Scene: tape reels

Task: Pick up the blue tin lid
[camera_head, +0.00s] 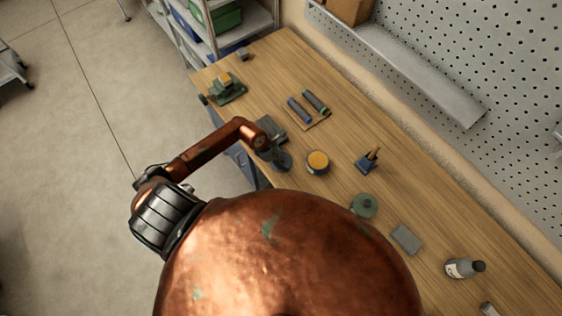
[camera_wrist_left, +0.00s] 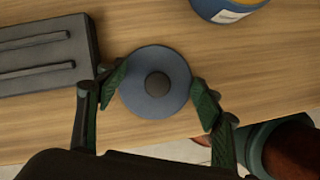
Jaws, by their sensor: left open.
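The blue tin lid (camera_wrist_left: 157,100) is a round blue-grey disc with a dark knob in its middle, lying flat on the wooden table. In the head view the lid (camera_head: 284,162) shows partly beneath my left gripper (camera_head: 273,147). In the left wrist view my left gripper (camera_wrist_left: 159,80) is open, with its green-padded fingers on either side of the lid. The fingertips are close to the lid's rim; I cannot tell whether they touch it. My right gripper is not in view.
A blue tin with yellow contents (camera_head: 317,161) stands right of the lid, also in the wrist view (camera_wrist_left: 228,9). A grey slotted block (camera_wrist_left: 40,58) lies to the left.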

